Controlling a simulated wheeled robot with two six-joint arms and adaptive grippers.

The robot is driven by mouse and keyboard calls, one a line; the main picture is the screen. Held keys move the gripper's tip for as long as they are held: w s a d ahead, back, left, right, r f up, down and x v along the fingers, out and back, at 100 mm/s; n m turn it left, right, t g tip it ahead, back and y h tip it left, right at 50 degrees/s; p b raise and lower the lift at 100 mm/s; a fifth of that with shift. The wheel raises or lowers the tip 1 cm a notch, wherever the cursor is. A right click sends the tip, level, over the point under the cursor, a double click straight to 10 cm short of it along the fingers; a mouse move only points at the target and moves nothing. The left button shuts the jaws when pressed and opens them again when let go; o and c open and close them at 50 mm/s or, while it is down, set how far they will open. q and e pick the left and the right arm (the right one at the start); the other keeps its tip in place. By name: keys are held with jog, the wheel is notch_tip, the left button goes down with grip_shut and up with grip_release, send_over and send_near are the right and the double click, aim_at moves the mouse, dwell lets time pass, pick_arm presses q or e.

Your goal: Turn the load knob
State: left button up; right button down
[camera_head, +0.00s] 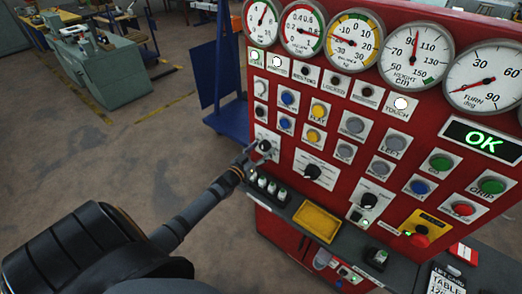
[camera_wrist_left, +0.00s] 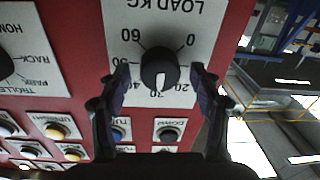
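The load knob (camera_wrist_left: 160,66) is a round black knob on a white plate marked LOAD KG, upside down in the left wrist view. Its white pointer is toward the 30 mark. The knob also shows at the left edge of the red panel in the head view (camera_head: 265,146). My left gripper (camera_head: 254,153) is at this knob. In the left wrist view the fingers of my left gripper (camera_wrist_left: 160,76) are spread, one on each side of the knob, with a small gap showing on both sides. My right gripper is not in view.
The red panel (camera_head: 350,105) carries several gauges, buttons and other knobs. A green OK display (camera_head: 484,139) is lit. A grey ledge with a yellow tray (camera_head: 317,222) juts out below. Open floor (camera_head: 110,150) lies left of the panel.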

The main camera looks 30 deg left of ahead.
pick_arm(q)
jog(key=c, duration=1.1)
jog(key=m, duration=0.2)
jog(key=shift+m, duration=0.4)
jog(key=m, duration=0.4)
jog(key=shift+f+m+p, duration=0.1)
jog(key=shift+m+p, duration=0.2)
jog(key=m, duration=0.3)
jog(key=shift+m, duration=0.3)
jog(key=shift+m+h, duration=0.3)
jog(key=shift+m, duration=1.7)
jog(key=shift+f, duration=0.1)
